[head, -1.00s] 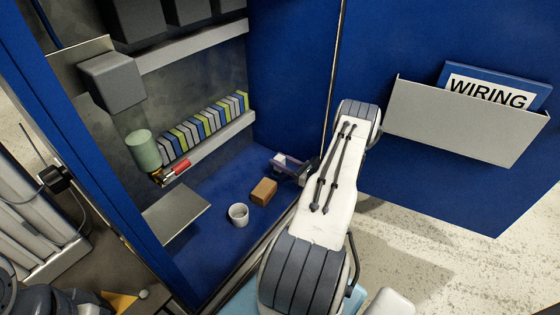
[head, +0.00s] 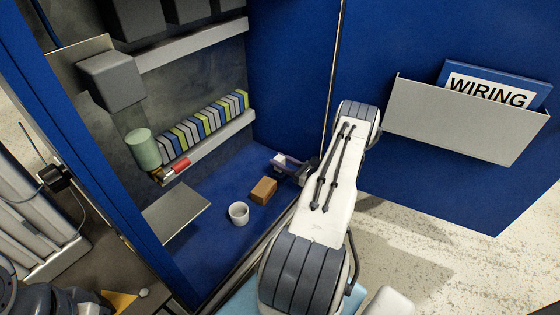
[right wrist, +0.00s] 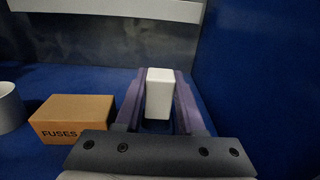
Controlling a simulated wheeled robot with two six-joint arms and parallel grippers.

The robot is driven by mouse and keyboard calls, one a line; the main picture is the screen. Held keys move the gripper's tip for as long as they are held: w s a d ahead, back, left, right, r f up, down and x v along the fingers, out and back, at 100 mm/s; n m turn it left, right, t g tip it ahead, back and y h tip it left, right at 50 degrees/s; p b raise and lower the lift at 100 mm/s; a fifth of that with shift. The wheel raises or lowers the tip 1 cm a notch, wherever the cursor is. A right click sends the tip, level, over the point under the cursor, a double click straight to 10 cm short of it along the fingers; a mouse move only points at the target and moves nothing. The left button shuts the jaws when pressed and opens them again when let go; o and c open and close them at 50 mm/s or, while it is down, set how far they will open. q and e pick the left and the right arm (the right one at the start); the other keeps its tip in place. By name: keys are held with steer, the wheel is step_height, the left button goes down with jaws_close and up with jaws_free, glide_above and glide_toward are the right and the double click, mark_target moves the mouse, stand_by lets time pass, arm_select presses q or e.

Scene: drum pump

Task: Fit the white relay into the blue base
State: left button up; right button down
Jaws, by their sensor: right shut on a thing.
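The white relay (right wrist: 159,95) is a small upright block between the two purple fingers of my right gripper (right wrist: 160,100) in the right wrist view. The fingers are shut on its sides. In the head view the relay (head: 279,160) shows as a small white spot at my right gripper (head: 284,165), low inside the blue cabinet near its right wall. My left gripper is not in view.
A brown fuses box (head: 263,191) and a white cup (head: 238,213) stand on the cabinet floor (head: 225,180), left of my right gripper. A green cylinder (head: 143,148) and a red part (head: 181,165) are by the rail's left end. A grey plate (head: 176,213) juts out at the left.

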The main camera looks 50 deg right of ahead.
steer(key=shift+f, duration=0.55)
steer(key=shift+f, duration=0.1)
stand_by(0.5)
steer(key=shift+f+b, duration=0.55)
steer(key=shift+b, duration=0.05)
steer(key=shift+c, duration=2.2)
jaws_free()
steer(key=shift+s, duration=0.15)
steer(key=shift+s+d+p, duration=0.15)
steer(key=shift+s+p, duration=0.2)
steer(key=shift+s, duration=1.1)
steer(key=shift+s+d+p, duration=0.15)
steer(key=shift+s, duration=1.3)
steer(key=shift+s+d+p, duration=0.1)
steer(key=shift+s+p, duration=0.05)
steer(key=shift+s, duration=1.3)
